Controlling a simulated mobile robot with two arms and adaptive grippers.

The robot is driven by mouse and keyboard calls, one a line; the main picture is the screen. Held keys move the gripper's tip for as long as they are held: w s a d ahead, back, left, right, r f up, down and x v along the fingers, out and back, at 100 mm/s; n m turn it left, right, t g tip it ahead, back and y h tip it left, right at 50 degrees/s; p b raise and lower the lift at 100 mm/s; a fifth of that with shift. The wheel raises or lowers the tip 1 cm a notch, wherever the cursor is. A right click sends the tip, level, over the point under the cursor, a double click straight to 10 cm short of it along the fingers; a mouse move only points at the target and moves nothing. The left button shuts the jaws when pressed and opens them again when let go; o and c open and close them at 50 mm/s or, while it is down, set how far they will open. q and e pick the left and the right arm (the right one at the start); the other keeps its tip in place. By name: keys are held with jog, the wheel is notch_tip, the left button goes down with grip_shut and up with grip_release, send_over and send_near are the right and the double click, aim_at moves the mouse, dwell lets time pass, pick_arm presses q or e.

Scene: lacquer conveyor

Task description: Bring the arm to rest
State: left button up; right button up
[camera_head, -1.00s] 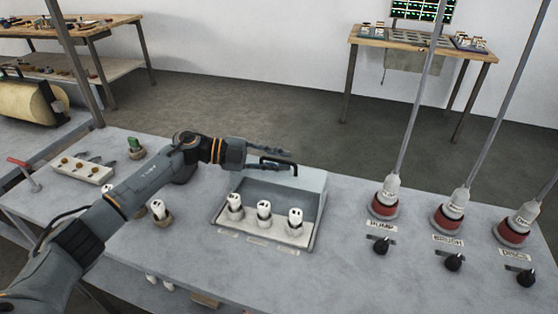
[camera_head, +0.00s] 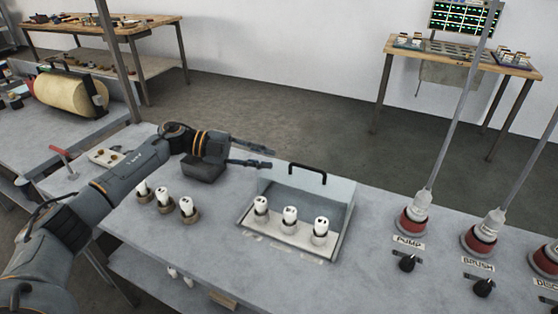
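My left arm reaches in from the left across the grey bench. My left gripper (camera_head: 272,158) is open and empty, its two dark fingers spread apart and pointing right. It hovers left of the black handle (camera_head: 308,172) on a grey box (camera_head: 338,190), apart from it. Three white plugs (camera_head: 289,218) stand in a row in the box's front tray. My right gripper is not in view.
Three white pieces in brown holders (camera_head: 186,208) stand just right of my forearm. Labelled red-based posts (camera_head: 412,222) and black knobs (camera_head: 407,262) are at the right. A red-handled lever (camera_head: 62,153) is at the left. The bench front is mostly clear.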

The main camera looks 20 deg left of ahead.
pick_arm(q)
jog(key=shift+s+a, duration=0.15)
jog(key=shift+a, duration=0.1)
jog(key=shift+r, duration=0.1)
